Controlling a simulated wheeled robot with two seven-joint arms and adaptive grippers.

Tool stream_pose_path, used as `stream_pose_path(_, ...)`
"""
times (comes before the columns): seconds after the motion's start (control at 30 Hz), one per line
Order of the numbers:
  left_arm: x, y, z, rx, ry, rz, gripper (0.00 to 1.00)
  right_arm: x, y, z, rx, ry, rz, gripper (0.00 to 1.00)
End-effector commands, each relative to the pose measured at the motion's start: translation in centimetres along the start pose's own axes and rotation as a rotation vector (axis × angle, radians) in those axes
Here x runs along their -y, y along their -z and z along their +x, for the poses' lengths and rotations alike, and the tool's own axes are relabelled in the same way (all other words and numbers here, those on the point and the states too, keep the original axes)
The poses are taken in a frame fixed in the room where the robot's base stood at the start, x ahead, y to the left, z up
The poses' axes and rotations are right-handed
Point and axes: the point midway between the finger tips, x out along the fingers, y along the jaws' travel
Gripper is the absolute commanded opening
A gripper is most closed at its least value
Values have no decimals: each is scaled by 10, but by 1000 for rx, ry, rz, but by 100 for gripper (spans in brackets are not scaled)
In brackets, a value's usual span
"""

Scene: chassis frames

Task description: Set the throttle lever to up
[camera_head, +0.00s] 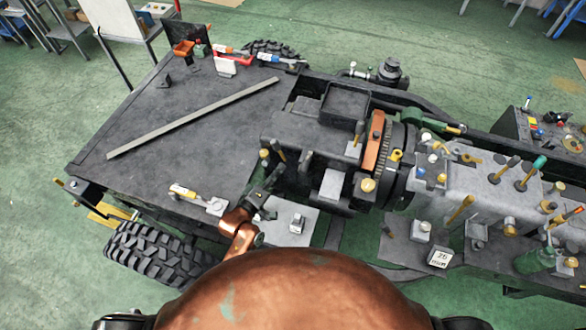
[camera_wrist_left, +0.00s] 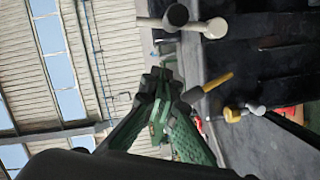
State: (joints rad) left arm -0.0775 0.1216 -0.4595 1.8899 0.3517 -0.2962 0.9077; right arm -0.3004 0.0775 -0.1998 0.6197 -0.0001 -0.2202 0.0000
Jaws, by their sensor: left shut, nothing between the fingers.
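My left gripper (camera_head: 272,178) reaches in beside the dark housing at the middle of the chassis. It is shut and empty; its green fingers (camera_wrist_left: 160,105) come together in the left wrist view. Close to the fingertips there is a lever with a yellow end (camera_wrist_left: 216,82) and a dark end. A dark-knobbed lever (camera_wrist_left: 176,15) and a cream-knobbed lever (camera_wrist_left: 214,28) stick out above it. In the head view, short levers (camera_head: 278,150) stand next to the gripper. I cannot tell which is the throttle lever. My right gripper is not in view.
The flat dark deck (camera_head: 120,120) carries a long grey bar (camera_head: 195,118) and small tools (camera_head: 232,62). Many levers and knobs stand on the grey block (camera_head: 465,185) at the right. Green floor surrounds the chassis.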

Motion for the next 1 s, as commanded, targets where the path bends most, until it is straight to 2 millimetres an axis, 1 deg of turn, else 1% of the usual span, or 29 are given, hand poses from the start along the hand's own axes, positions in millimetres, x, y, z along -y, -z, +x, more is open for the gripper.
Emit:
stream_pose_path(0.03,-2,0,12,0,-1,0,0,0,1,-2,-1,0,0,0)
stream_pose_path(0.1,-1,0,25,1,0,1,0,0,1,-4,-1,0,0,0)
stream_pose_path(0.17,-1,-2,35,1,1,-1,0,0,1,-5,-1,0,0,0)
stream_pose_path(0.2,0,-11,34,2,3,-5,0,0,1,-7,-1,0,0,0)
stream_pose_path(0.23,0,-16,35,2,3,-5,0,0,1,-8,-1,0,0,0)
stream_pose_path(0.43,0,-35,39,1,2,-2,0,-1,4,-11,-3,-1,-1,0)
stream_pose_path(0.57,0,-39,40,1,2,0,0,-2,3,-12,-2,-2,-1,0)
stream_pose_path(0.87,1,-39,40,0,2,2,0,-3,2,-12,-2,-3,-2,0)
stream_pose_path(1.0,-3,-45,41,0,12,35,0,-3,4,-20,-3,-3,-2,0)
